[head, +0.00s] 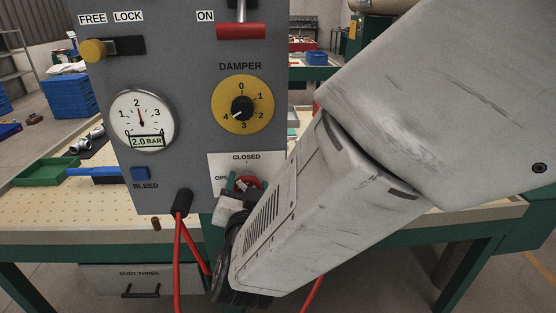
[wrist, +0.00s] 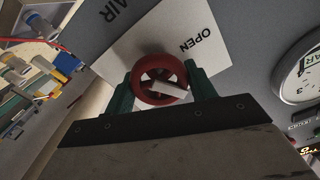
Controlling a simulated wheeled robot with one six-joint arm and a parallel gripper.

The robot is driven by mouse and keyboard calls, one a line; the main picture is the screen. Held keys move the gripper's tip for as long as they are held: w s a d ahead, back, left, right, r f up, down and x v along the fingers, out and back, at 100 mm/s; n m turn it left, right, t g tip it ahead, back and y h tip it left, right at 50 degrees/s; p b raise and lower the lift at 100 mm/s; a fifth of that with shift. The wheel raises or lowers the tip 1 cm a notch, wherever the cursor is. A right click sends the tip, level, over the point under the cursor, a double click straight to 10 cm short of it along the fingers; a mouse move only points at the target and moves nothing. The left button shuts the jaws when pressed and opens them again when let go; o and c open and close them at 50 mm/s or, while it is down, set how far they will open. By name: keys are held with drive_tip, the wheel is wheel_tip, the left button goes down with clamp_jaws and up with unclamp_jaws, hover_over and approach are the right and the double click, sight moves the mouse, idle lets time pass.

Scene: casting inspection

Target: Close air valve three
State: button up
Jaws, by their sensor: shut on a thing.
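In the head view the red wheel (head: 249,181) shows only partly, below the word CLOSED on the plate (head: 246,165). My gripper (wrist: 160,79) has its green fingers on both sides of the wheel and is shut on it. A pale bar crosses the wheel; which mark it points to I cannot tell. In the head view my gripper (head: 243,187) is partly hidden by my wrist.
A pegboard bench (head: 60,210) stands behind.

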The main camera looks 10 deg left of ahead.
drive_tip(key=m, duration=0.6)
drive_tip(key=shift+m, duration=0.4)
idle(0.3)
drive_tip(key=o, duration=1)
drive_tip(key=v, duration=0.7)
drive_tip(key=shift+s+d, duration=0.2)
drive_tip(key=shift+s, duration=0.15)
drive_tip(key=shift+f, duration=0.15)
